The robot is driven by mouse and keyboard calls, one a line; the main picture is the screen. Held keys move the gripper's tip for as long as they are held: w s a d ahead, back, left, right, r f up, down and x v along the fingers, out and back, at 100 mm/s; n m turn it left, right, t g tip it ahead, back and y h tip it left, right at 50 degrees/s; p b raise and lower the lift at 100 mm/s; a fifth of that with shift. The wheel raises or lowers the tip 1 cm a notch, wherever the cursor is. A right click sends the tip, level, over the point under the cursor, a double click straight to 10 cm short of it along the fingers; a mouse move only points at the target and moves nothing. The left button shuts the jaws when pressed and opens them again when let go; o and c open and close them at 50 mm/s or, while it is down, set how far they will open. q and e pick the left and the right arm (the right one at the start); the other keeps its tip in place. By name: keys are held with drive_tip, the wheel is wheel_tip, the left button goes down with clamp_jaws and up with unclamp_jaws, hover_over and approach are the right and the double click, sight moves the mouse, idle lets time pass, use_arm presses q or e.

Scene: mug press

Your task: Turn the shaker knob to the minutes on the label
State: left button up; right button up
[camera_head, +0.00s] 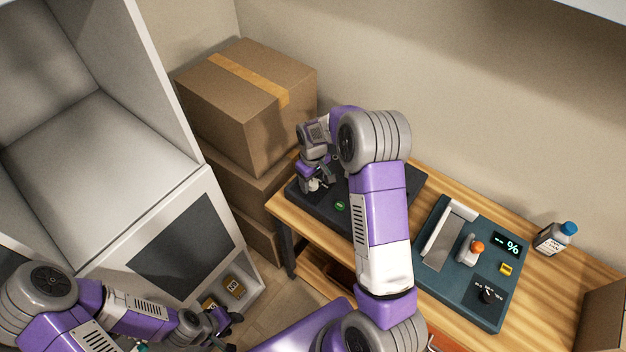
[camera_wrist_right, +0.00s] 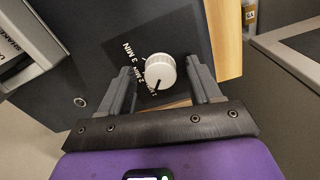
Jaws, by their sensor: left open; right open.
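The white round knob (camera_wrist_right: 160,70) is on a dark panel in the right wrist view. Printing beside it reads "3 MIN" and "2 MIN", with a third mark lower down partly hidden. The dark line on the knob points down in the picture, near that lowest mark. My right gripper (camera_wrist_right: 164,84) is open, one finger on each side of the knob; I cannot tell whether they touch it. In the head view the right gripper (camera_head: 318,182) is over the left end of the black shaker (camera_head: 388,203). My left gripper (camera_head: 222,325) is open, low at the left, away from the table.
Cardboard boxes (camera_head: 245,90) are stacked left of the wooden table (camera_head: 282,207).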

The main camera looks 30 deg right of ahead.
drive_tip(key=c, duration=1)
drive_tip(key=shift+c, duration=0.2)
drive_tip(key=shift+m, duration=0.4)
drive_tip(key=m, duration=0.4)
drive_tip(key=shift+w+m, duration=0.1)
drive_tip(key=shift+m, duration=0.2)
drive_tip(key=m+p, duration=0.1)
drive_tip(key=m, duration=0.3)
drive_tip(key=shift+m, duration=0.3)
drive_tip(key=o, duration=1)
